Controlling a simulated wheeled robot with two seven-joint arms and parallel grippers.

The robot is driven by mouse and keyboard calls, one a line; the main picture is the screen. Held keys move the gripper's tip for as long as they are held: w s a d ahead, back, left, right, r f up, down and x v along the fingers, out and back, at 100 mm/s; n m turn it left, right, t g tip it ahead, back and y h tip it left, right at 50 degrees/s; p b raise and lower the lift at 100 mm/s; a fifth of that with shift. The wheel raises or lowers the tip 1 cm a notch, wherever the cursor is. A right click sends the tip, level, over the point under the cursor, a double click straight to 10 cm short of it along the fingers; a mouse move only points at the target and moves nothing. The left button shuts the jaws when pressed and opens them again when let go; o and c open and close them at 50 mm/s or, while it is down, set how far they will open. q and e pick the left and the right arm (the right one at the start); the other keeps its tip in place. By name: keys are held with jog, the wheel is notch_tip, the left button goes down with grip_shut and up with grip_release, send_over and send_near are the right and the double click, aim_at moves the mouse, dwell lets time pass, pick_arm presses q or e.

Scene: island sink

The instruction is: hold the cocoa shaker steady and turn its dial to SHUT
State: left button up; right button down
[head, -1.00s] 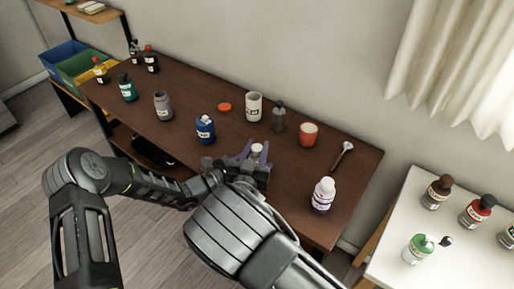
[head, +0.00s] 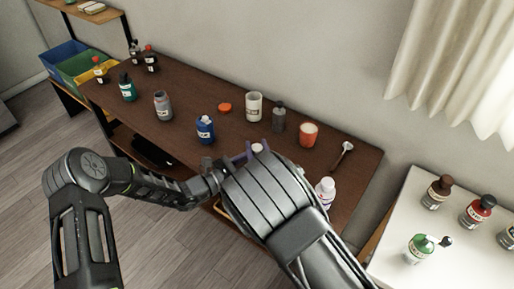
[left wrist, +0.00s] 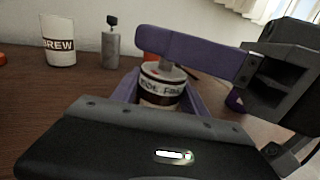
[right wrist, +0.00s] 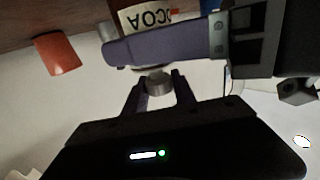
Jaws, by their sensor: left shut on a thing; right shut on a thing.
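The cocoa shaker stands between my grippers; its pale top (head: 257,148) just shows past my right arm in the head view. In the left wrist view the shaker (left wrist: 160,98) has a pale upper ring with small lettering, seemingly WIDE and FINE, above a dark band. My left gripper (left wrist: 162,84) is shut around its body. In the right wrist view the COCOA label (right wrist: 152,18) appears upside down behind a purple finger of my left gripper. My right gripper (right wrist: 158,80) is shut on the grey dial knob (right wrist: 155,84).
Close behind stand a BREW mug (head: 254,105), a grey bottle (head: 278,119) and an orange cup (head: 308,134). A blue bottle (head: 205,129) stands to the left. A white bottle (head: 326,190) is partly behind my right arm. A spoon (head: 343,154) lies at the right.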

aim_at(257, 147)
jog(key=n+y, duration=0.1)
jog(key=y, duration=0.1)
jog(key=shift+d+n+g+y, duration=0.1)
jog(key=shift+n+g+y, duration=0.2)
jog(key=shift+n+y, duration=0.4)
jog(key=shift+y, duration=0.1)
jog(key=shift+g, duration=0.3)
jog(key=c, duration=1)
grip_release()
notch_tip(257, 147, up, 10)
jog(key=shift+r, duration=0.1)
